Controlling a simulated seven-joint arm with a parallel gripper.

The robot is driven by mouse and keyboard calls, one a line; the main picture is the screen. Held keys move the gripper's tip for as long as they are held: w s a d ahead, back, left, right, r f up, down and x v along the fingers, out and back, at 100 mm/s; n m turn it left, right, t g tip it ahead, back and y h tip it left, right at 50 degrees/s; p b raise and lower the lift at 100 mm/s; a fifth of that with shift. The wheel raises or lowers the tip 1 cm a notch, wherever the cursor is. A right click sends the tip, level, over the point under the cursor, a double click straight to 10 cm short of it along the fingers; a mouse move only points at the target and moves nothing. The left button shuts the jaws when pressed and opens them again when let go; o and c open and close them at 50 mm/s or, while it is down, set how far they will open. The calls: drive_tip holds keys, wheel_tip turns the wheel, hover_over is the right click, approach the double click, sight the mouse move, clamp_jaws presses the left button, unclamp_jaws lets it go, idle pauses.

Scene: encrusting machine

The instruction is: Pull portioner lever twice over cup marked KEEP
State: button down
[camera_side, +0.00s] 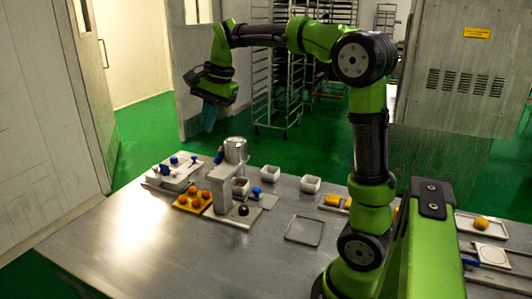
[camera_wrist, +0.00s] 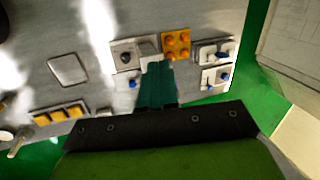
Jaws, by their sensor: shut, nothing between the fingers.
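The portioner stands on the steel table, with a silver hopper (camera_side: 235,150) behind a grey column (camera_side: 220,188). A blue-ended lever (camera_side: 218,157) appears to stick out at the hopper's left. White cups stand near it: one beside the column (camera_side: 241,186), one behind it (camera_side: 270,172) and one to the right (camera_side: 310,184). No KEEP marking is legible. My gripper (camera_side: 209,125) is shut and empty, pointing down high above the portioner's far side and touching nothing. In the wrist view its teal fingers (camera_wrist: 157,68) hide part of the scene below.
An orange tray (camera_side: 180,204) of orange balls and a white block with blue knobs (camera_side: 172,174) are left of the column. A black knob (camera_side: 243,210) is on the column's base. An empty shallow tray (camera_side: 304,231) lies right. The table's front left is clear.

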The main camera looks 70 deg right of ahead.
drive_tip(key=w+d+f+m+g, duration=0.2)
drive_tip(key=w+d+m, duration=0.35)
drive_tip(key=d, duration=0.25)
drive_tip(key=m+g+h, duration=0.1)
drive_tip(key=m+g, duration=0.1)
drive_tip(key=m, duration=0.5)
approach(218, 162)
drive_tip(key=w+d, duration=0.1)
drive_tip(key=shift+w+d+r, duration=0.1)
drive_tip(key=shift+w+r, duration=0.1)
drive_tip(key=shift+r, duration=0.15)
drive_tip(key=shift+f, duration=0.1)
drive_tip(key=shift+s+d+f, duration=0.1)
drive_tip(key=shift+s+f, duration=0.05)
drive_tip(key=shift+f, duration=1.55)
drive_tip(key=shift+s+d+f, duration=0.1)
drive_tip(key=shift+s+f, duration=0.05)
drive_tip(key=shift+f, duration=1.55)
